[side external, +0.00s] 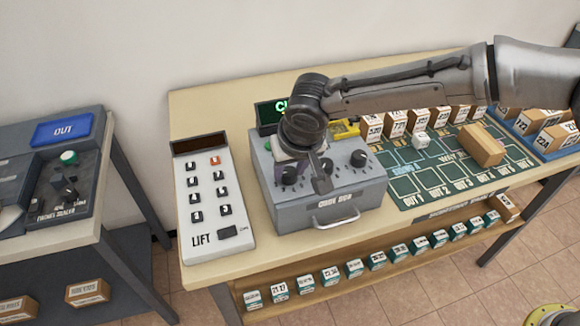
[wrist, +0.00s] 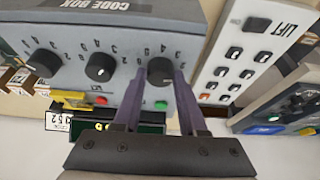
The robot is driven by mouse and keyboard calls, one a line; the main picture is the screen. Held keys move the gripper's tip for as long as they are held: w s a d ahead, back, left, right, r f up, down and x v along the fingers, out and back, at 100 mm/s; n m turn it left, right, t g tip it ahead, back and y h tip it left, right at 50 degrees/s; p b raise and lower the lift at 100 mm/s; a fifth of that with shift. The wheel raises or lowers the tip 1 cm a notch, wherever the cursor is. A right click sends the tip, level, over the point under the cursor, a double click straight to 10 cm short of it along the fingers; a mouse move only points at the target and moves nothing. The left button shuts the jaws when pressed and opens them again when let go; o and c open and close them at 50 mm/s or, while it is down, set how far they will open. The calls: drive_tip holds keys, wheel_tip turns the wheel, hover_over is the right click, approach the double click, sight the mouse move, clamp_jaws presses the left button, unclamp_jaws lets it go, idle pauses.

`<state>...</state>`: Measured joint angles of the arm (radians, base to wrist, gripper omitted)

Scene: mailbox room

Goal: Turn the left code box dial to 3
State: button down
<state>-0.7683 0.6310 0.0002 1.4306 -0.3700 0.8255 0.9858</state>
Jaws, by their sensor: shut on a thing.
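The grey code box (side external: 345,196) stands on the beige table, with three black dials on its sloped face. The left dial (side external: 289,175) is partly covered by my gripper (side external: 287,165) in the side view. In the wrist view the picture is turned over, and this dial (wrist: 160,70) is the one nearest the lift panel. My gripper (wrist: 162,80) has its two purple fingers closed on either side of it. Its pointer setting is too small to read. The middle dial (wrist: 99,66) and the right dial (wrist: 43,62) are untouched.
The white lift keypad (side external: 210,200) stands close to the left of the box. A green-lettered display (side external: 268,113) is behind it. A green mat (side external: 405,187) with several small boxes lies to the right. A silver handle (side external: 336,220) sticks out at the box's front.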

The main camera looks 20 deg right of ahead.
drive_tip(key=shift+n, duration=0.3)
drive_tip(key=n+y, duration=0.1)
drive_tip(key=n, duration=0.2)
drive_tip(key=shift+d+y, duration=0.15)
drive_tip(key=shift+y, duration=0.15)
drive_tip(key=shift+w+n+g+y, duration=0.1)
drive_tip(key=shift+n+g+y, duration=0.4)
drive_tip(key=shift+n, duration=1.5)
drive_tip(key=shift+r, duration=0.1)
drive_tip(key=shift+c, duration=2.3)
unclamp_jaws()
drive_tip(key=v, duration=1.3)
drive_tip(key=shift+d+r, duration=0.3)
